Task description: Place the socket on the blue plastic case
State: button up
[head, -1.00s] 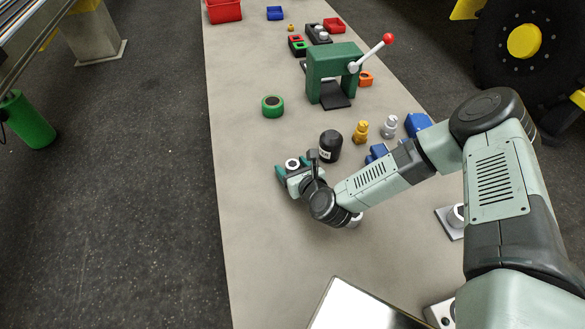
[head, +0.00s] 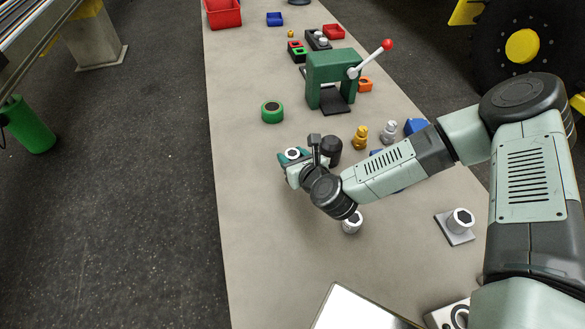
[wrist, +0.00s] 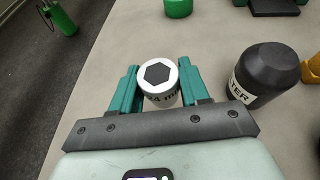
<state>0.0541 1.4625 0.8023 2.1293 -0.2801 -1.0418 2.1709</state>
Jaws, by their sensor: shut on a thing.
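My gripper (head: 292,158) is shut on a socket (wrist: 158,83), a light cylinder with a dark hexagonal hole in its top and a partly hidden "mm" mark. The green fingers stand on both sides of it in the wrist view. In the head view the socket's pale top (head: 292,154) shows between the fingers; its height above the table is hard to judge. A blue object (head: 416,126), possibly the blue plastic case, lies at the right beyond my forearm and is partly covered by it. More blue shows just behind my forearm.
A black labelled container (wrist: 262,76) stands close right of the gripper. Another socket (head: 352,222) stands below my wrist, and one (head: 460,220) is on a grey plate. A green roll (head: 272,111) and green press (head: 331,80) stand beyond.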

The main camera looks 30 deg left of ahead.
aim_at(293, 154)
notch_tip(293, 154, up, 4)
jog(key=shift+r, duration=0.1)
notch_tip(293, 154, up, 10)
jog(key=w+d+f+m+t+h, duration=0.25)
jog(key=w+d+m, duration=0.2)
jog(key=w, duration=0.55)
jog(key=w+d+f+m+t+h, duration=0.1)
jog(key=w+d+m+t+h, duration=0.3)
jog(key=w, duration=0.7)
jog(key=w+d+r+m+g+h, duration=0.1)
jog(key=w+d+m+h, duration=0.25)
jog(key=w+d, duration=0.45)
jog(key=w+d+r+m+h, duration=0.2)
jog(key=w+d+h, duration=0.4)
jog(key=d, duration=0.5)
jog(key=shift+y, duration=0.6)
jog(key=f, duration=1)
jog(key=shift+w+a+f, duration=0.2)
jog(key=shift+a+f, duration=0.1)
jog(key=shift+f, duration=2.15)
jog(key=shift+f, duration=0.15)
